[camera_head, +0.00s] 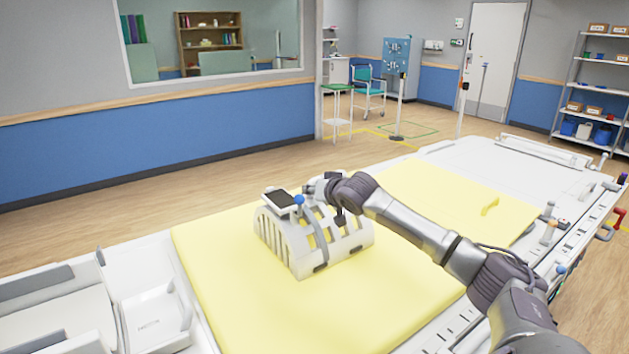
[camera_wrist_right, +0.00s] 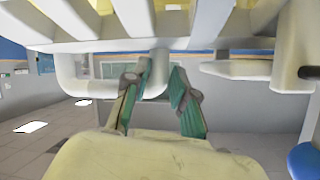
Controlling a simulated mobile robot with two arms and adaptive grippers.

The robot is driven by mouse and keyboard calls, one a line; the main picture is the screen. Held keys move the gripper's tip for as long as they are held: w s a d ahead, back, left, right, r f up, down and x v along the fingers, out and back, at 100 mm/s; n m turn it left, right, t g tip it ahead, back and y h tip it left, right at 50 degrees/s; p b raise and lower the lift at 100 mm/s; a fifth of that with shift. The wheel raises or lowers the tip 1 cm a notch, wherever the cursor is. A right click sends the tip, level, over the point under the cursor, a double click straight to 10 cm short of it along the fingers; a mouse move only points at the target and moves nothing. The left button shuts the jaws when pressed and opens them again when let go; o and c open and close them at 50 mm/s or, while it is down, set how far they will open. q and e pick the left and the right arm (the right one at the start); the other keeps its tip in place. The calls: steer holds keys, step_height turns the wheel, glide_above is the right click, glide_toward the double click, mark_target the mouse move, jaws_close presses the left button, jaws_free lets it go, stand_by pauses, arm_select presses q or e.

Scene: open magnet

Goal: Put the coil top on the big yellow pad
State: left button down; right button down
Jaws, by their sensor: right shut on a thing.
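The coil top (camera_head: 297,238) is a white slatted arch with a small dark panel and a blue knob. In the head view it is over the left part of the big yellow pad (camera_head: 225,300); I cannot tell whether its underside touches the pad. My right arm reaches it from the right. In the right wrist view, my right gripper (camera_wrist_right: 156,90) has its green-padded fingers shut around a white tubular handle of the coil top (camera_wrist_right: 100,45). The fingertips are largely hidden in the head view. My left gripper is not in view.
A smaller yellow pad (camera_head: 450,200) with a raised yellow handle lies to the right on the white table (camera_head: 510,165). White tray-like parts (camera_head: 155,318) are at the table's left end. Knobs and levers line its near right edge. Bare pad shows around the coil top.

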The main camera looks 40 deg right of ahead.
steer(key=shift+r, duration=0.25)
steer(key=c, duration=1.2)
jaws_free()
steer(key=shift+f, duration=0.25)
steer(key=shift+o, duration=1.3)
steer(key=shift+s, duration=0.1)
steer(key=shift+a, duration=0.1)
steer(key=shift+s, duration=0.1)
steer(key=b+v, duration=0.7)
steer(key=v, duration=0.5)
steer(key=shift+r, duration=0.15)
